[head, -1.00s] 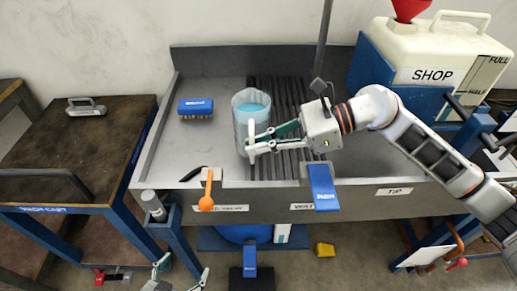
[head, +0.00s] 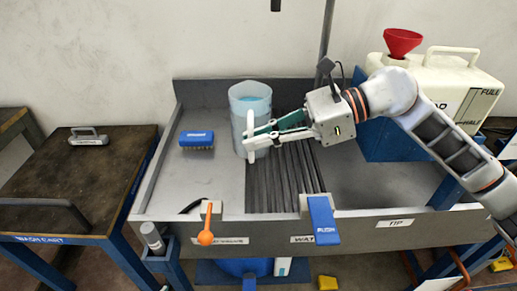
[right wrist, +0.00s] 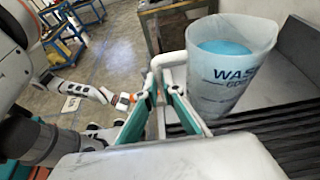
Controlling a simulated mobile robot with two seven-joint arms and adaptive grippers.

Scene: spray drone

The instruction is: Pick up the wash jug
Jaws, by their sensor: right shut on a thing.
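The wash jug (head: 250,117) is a translucent cup-shaped vessel with blue liquid inside and a white handle on its near side. In the head view it appears raised above the grey sink tray. The jug fills the top right of the right wrist view (right wrist: 228,70), upright or nearly so, with dark lettering. My right gripper (head: 252,140) comes from the right and is shut on the handle. In the right wrist view its teal fingers (right wrist: 160,100) sit on either side of the handle.
The grey tray (head: 215,185) has a black slatted rack (head: 285,180) and a blue brush (head: 196,139). An orange lever (head: 206,232) and a blue push paddle (head: 323,220) are at its front edge.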

